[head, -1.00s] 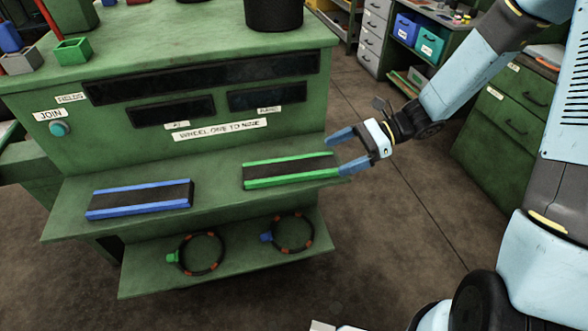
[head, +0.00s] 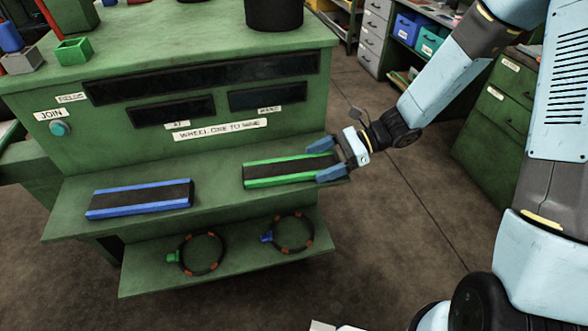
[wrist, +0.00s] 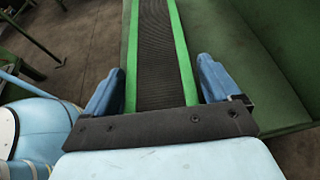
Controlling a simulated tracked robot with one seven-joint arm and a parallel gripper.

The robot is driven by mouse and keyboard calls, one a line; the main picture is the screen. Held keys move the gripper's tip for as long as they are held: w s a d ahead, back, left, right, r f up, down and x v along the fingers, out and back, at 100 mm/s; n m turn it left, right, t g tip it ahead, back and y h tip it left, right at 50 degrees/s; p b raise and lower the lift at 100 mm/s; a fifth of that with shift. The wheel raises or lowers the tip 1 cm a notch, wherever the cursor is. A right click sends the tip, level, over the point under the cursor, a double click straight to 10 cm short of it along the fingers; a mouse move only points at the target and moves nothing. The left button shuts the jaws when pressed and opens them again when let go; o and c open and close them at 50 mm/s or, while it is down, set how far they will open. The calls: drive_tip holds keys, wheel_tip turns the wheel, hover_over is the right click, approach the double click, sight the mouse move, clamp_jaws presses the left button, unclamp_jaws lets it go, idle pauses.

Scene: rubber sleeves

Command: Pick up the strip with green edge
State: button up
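The strip with green edge (head: 280,170) is a flat dark strip with green borders, lying on the right part of the green shelf. It also shows in the wrist view (wrist: 158,50), running away from the gripper. My gripper (head: 324,160) is at the strip's right end. Its blue fingers are open, one on each side of the strip. In the wrist view the fingers (wrist: 158,88) flank the green edges. The left finger looks very near its edge; a small gap shows at the right. Whether either finger touches is unclear.
A similar strip with blue edges (head: 140,199) lies on the left of the same shelf (head: 216,197). Below, a lower shelf holds a ring with a green clip (head: 201,254) and a ring with a blue clip (head: 293,233). The machine's upright panel (head: 215,141) rises behind the strips.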

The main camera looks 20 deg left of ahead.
drive_tip(key=c, duration=0.6)
drive_tip(key=shift+r, duration=0.1)
drive_tip(key=shift+c, duration=0.2)
drive_tip(key=shift+r, duration=0.3)
drive_tip(key=r, duration=0.3)
drive_tip(key=shift+s+a+r, duration=0.25)
drive_tip(key=shift+a, duration=0.1)
drive_tip(key=s+a+r, duration=0.6)
drive_tip(key=a+r, duration=0.2)
drive_tip(key=a, duration=0.3)
drive_tip(key=shift+s+r, duration=0.35)
drive_tip(key=shift+s, duration=0.05)
drive_tip(key=shift+s+a, duration=0.1)
drive_tip(key=shift+a, duration=0.05)
